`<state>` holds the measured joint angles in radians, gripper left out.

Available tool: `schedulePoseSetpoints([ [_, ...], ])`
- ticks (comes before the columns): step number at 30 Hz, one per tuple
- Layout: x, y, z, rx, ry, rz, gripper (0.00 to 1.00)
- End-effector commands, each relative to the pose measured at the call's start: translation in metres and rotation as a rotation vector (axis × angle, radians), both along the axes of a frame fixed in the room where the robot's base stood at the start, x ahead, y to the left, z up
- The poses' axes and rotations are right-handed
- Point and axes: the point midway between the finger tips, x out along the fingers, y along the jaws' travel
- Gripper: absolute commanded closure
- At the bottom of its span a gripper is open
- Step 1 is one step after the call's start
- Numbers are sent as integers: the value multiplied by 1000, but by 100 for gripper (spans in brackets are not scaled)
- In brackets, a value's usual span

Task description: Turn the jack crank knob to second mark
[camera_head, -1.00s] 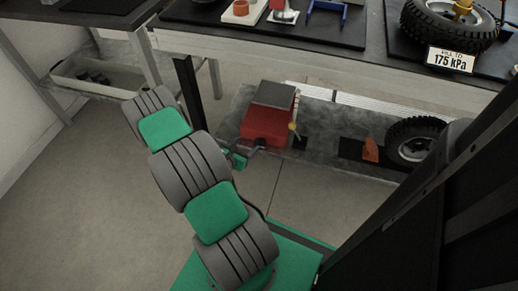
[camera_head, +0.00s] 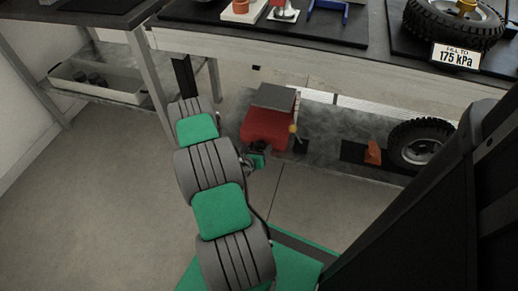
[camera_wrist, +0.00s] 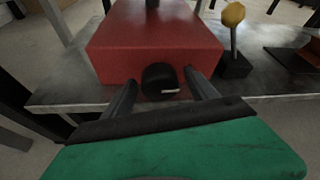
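The jack is a red box (camera_head: 266,128) with a dark grey top on the low shelf; its red body (camera_wrist: 150,30) fills the upper middle of the wrist view. A round black knob (camera_wrist: 158,74) sticks out of its front face, with a short white mark at its lower right. My gripper (camera_wrist: 161,80) is open, with one dark finger on each side of the knob. A small gap shows between each fingertip and the knob. In the head view my gripper (camera_head: 256,162) is small, just in front of the jack, and the knob is hidden.
A yellow ball on a rod (camera_wrist: 233,15) stands right of the jack. An orange wedge (camera_head: 373,153) and a wheel (camera_head: 420,143) lie farther right on the shelf. The workbench edge (camera_head: 300,58) is above. A grey bin (camera_head: 100,82) is at left. The floor in front is clear.

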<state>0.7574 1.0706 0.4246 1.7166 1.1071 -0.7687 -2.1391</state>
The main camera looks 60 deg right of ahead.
Motion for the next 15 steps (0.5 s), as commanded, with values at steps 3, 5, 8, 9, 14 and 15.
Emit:
schedulePoseSetpoints([
  [3, 0, 0, 0, 0, 0, 0, 43],
  [5, 0, 0, 0, 0, 0, 0, 48],
  [8, 0, 0, 0, 0, 0, 0, 56],
  [9, 0, 0, 0, 0, -1, 0, 60],
  [14, 0, 0, 0, 0, -1, 0, 73],
  [15, 0, 0, 0, 0, -1, -1, 76],
])
